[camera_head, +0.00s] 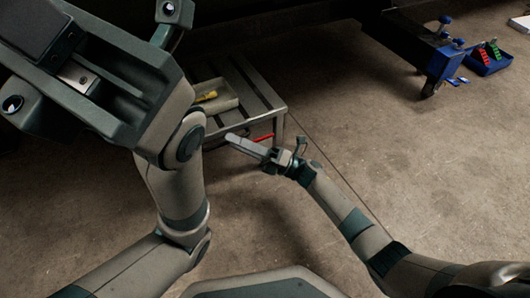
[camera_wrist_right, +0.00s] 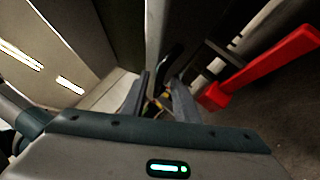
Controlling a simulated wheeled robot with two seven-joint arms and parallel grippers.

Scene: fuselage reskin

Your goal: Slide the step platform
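The step platform (camera_head: 262,90) is a low grey metal frame with a slatted top, at the upper middle of the head view. My right gripper (camera_head: 232,139) is by its near side, pointing left. In the right wrist view, its two fingers (camera_wrist_right: 160,98) stand apart, with a dark gap and a small yellow spot between them. I cannot tell whether they touch the platform. A red handle-like bar (camera_wrist_right: 265,67) lies right of the fingers; it also shows beside the gripper in the head view (camera_head: 264,137). My left arm's large hand (camera_head: 95,75) fills the upper left, its fingertips unclear.
A pale tray (camera_head: 224,105) with a yellow item (camera_head: 206,96) sits on the platform. A blue wheeled stand (camera_head: 430,55) and a blue bin (camera_head: 487,65) with red and green tools are at the upper right. The concrete floor right of the platform is clear.

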